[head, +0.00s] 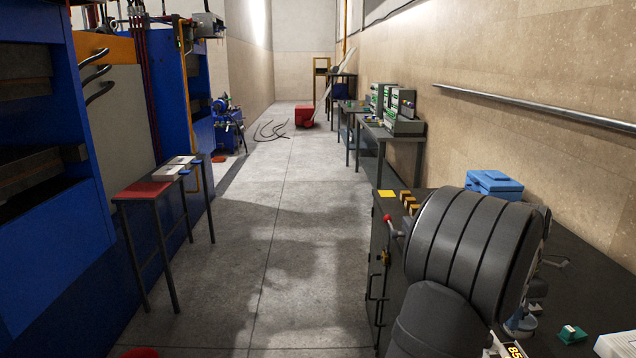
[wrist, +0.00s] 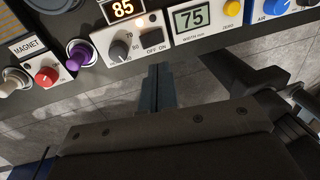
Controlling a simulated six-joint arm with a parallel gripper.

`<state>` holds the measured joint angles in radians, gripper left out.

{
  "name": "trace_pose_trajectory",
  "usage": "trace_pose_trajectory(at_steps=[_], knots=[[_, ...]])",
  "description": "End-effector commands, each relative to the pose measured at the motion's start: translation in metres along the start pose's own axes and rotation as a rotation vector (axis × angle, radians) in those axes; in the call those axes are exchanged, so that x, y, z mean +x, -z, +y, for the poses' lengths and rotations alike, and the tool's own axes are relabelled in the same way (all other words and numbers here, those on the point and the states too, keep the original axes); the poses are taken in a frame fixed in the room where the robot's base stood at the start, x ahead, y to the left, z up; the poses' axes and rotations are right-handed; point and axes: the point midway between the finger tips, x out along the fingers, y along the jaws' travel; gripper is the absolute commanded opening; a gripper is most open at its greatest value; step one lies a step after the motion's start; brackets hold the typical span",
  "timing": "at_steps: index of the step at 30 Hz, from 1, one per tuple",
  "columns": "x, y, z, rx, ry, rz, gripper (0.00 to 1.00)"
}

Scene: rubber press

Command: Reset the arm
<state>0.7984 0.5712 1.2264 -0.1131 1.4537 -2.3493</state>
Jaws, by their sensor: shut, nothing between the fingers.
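My gripper (wrist: 158,72) shows in the wrist view, its two narrow dark fingers together and empty. The fingertips point up in the picture toward a row of control boxes. They appear just below a box with an orange 85 display (wrist: 123,9) and a dark knob, with grey floor behind them. I cannot tell whether they are touching the box. In the head view my dark arm fills the lower right, and the gripper cannot be made out there.
The wrist view shows a purple knob (wrist: 79,54), a red MAGNET knob (wrist: 47,76) and a 75 display (wrist: 193,17). In the head view, a dark bench (head: 595,290) carries a blue box (head: 493,184).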

Motion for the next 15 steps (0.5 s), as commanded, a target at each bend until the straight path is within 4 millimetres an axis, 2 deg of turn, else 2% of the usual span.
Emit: trace_pose_trajectory(at_steps=[3,6,15], knots=[[-0.021,0.000,0.000,0.000,-0.001,-0.001,0.00],[-0.033,0.000,0.000,0.000,-0.001,-0.001,0.00],[-0.039,0.000,0.000,-0.001,0.001,0.001,0.00]])
